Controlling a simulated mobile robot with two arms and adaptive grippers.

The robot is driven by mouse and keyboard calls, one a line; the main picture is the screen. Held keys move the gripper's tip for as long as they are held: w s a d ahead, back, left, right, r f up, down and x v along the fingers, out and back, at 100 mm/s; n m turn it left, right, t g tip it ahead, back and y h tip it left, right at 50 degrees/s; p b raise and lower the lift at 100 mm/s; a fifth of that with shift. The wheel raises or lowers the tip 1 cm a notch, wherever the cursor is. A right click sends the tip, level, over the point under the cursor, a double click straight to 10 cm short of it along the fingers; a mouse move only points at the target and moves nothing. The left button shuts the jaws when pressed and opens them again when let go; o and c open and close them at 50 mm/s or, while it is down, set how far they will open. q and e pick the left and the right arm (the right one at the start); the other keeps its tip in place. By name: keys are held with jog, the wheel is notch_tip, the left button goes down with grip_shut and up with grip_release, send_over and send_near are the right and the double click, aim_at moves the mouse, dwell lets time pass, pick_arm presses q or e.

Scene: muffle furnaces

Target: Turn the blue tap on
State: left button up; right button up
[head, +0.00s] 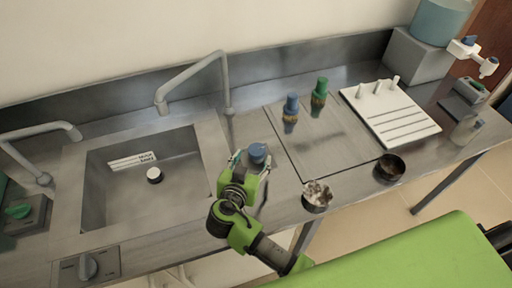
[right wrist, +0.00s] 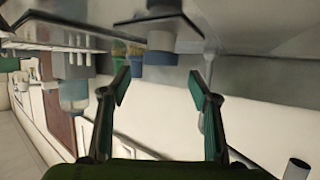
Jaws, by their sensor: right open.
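A blue tap knob (head: 257,152) on a grey stem stands at the counter's front, right of the sink. In the right wrist view, which looks upside down, the blue knob (right wrist: 162,58) shows beyond the fingertips, roughly centred between them. My right gripper (head: 251,165) is open and close to this knob; contact cannot be made out. The open fingers also show in the wrist view (right wrist: 159,84), with nothing between them. My left gripper is not in view.
The sink (head: 204,150) lies left of my gripper, with a bent grey spout (head: 190,75) behind it. Two small bowls (head: 317,199) (head: 390,170) stand to the right near the front edge. A white rack (head: 408,127) lies farther right.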

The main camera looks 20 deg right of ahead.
aim_at(257, 151)
jog(key=x, duration=0.4)
jog(key=shift+w+p, duration=0.15)
jog(key=shift+p, duration=0.25)
jog(key=shift+w+d+f, duration=0.2)
jog(key=shift+w+d, duration=0.05)
jog(key=shift+w, duration=0.05)
jog(key=shift+w+f, duration=0.1)
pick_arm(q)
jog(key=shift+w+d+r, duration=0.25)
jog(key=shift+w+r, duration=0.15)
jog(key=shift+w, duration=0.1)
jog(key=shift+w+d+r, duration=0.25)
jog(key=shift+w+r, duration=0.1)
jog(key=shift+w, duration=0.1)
pick_arm(e)
jog(key=c, duration=1.1)
